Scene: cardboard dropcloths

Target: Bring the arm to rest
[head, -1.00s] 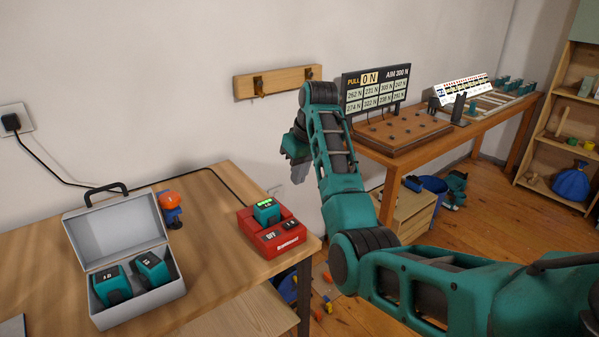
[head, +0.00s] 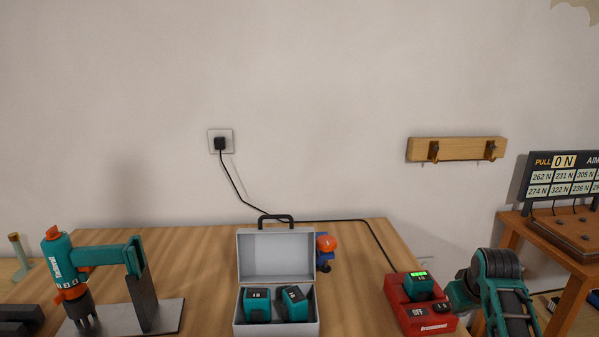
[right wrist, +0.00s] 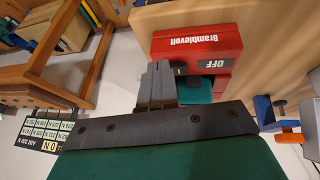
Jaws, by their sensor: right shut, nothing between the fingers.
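My right arm (head: 505,290) is at the lower right of the head view, beside the red charger. Its teal hand shows just right of the charger, with the fingertips not clear there. In the right wrist view the grey fingers of my right gripper (right wrist: 157,85) are together with nothing between them. The red charger (right wrist: 195,45) is just beyond them, seen upside down. My left gripper is not in view.
The charger (head: 420,318) holds a teal battery (head: 418,287) with green lights. A case (head: 275,250) with two batteries and a clamped teal tool (head: 100,260) stand on the workbench (head: 205,255). A hook rail (head: 458,149) and socket (head: 221,141) are on the wall.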

